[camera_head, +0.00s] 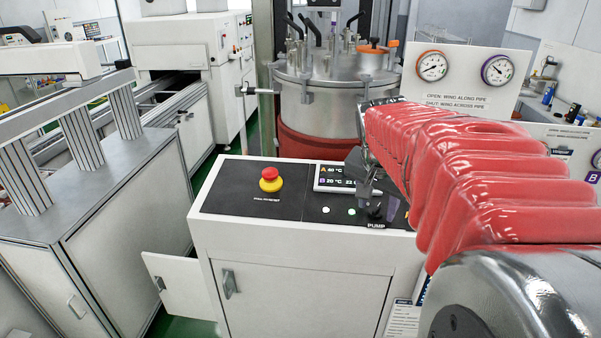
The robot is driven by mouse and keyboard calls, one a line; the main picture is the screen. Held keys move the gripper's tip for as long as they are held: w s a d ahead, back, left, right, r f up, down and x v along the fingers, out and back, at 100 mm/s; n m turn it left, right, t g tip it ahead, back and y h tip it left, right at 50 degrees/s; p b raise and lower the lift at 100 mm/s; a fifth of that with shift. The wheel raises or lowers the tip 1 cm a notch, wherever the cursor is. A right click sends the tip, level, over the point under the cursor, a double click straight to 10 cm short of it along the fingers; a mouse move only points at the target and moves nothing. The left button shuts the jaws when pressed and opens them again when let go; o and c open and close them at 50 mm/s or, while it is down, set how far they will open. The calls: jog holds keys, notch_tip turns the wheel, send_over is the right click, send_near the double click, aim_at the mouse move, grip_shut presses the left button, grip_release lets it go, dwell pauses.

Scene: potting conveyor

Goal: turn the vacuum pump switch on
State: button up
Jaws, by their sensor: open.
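The white control cabinet (300,247) stands in the centre with a black sloped panel on top. The PUMP label (377,225) is at the panel's front right. Dark parts just above the label lie where the pump switch would be; I cannot separate the switch from my gripper there or tell its position. My gripper (372,205), dark grey, is open at the end of my red-sleeved arm, low over that part of the panel. I cannot tell whether it touches anything.
A red mushroom button on a yellow base (270,180) is on the panel's left, and a display (333,178) is beside my gripper. A steel vessel (325,105) and a board with two gauges (466,75) stand behind. A cabinet door (178,285) juts out at lower left.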

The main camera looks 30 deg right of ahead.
jog(key=shift+r, duration=0.1)
jog(key=v, duration=1.3)
jog(key=shift+a+r, duration=0.15)
jog(key=shift+r, duration=0.05)
jog(key=s+a+f+n+t+y, duration=0.1)
jog(key=s+a+f+n, duration=0.2)
jog(key=a+f+n, duration=0.3)
jog(key=s+a+f+n+t+y, duration=0.1)
jog(key=s+a+f+n, duration=0.3)
jog(key=a, duration=1.2)
notch_tip(320, 180, down, 6)
jog(key=n+y, duration=0.1)
jog(key=n, duration=0.2)
jog(key=shift+a+t+y, duration=0.3)
jog(key=shift+a+t, duration=0.05)
jog(key=shift+t, duration=0.05)
